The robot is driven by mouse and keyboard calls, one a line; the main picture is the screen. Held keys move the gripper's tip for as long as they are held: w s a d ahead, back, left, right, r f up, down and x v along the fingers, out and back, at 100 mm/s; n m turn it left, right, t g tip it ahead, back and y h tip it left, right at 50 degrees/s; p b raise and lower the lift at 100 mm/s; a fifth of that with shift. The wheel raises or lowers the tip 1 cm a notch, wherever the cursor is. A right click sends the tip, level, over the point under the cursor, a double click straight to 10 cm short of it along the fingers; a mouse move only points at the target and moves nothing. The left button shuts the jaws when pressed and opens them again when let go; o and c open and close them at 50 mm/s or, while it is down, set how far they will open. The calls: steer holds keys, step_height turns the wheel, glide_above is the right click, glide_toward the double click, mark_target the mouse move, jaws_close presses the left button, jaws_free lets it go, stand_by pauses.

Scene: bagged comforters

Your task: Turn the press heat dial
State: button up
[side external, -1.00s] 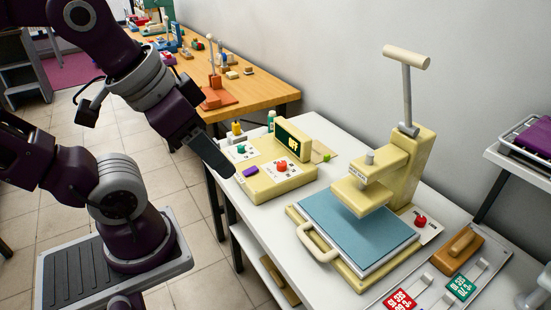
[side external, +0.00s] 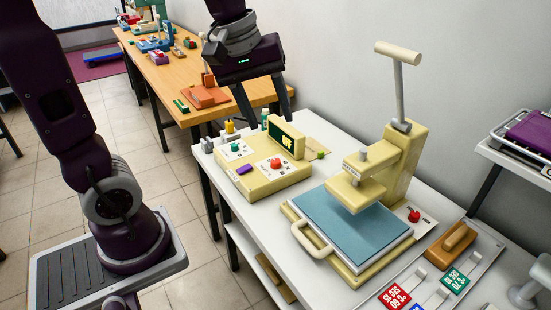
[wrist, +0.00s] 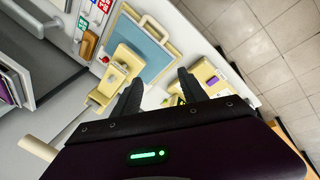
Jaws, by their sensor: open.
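The cream heat press (side external: 405,160) stands on the white table with its lever up and a blue pad (side external: 350,228) on its base. A red knob (side external: 414,216) sits on a white plate beside it; it also shows in the wrist view (wrist: 105,60). Left of the press is a cream control box (side external: 265,181) with a display (side external: 287,143) reading OFF, a red dial (side external: 276,163), a green dial (side external: 235,147) and a purple switch (side external: 245,169). My gripper (side external: 270,117) is open and empty, fingers down, above and behind the box, touching nothing visible.
A tray (side external: 440,275) with a brown-handled block and coloured tags lies at the front right. A wooden bench (side external: 185,78) with other items stands at the back left. A yellow bottle (side external: 230,127) stands behind the box. The wall bounds the right side.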

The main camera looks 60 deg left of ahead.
steer(key=w+a+f+n+g, duration=0.1)
steer(key=w+a+f+n, duration=0.3)
steer(key=w+a+n, duration=0.15)
steer(key=n+g, duration=0.2)
steer(key=n, duration=0.9)
glide_above(276, 161)
steer(key=shift+y, duration=0.4)
step_height(276, 161, down, 17)
steer(key=shift+a+r, duration=0.1)
steer(key=shift+a, duration=0.05)
step_height(276, 161, down, 6)
steer(key=shift+r, duration=0.1)
steer(key=shift+f, duration=0.55)
jaws_close()
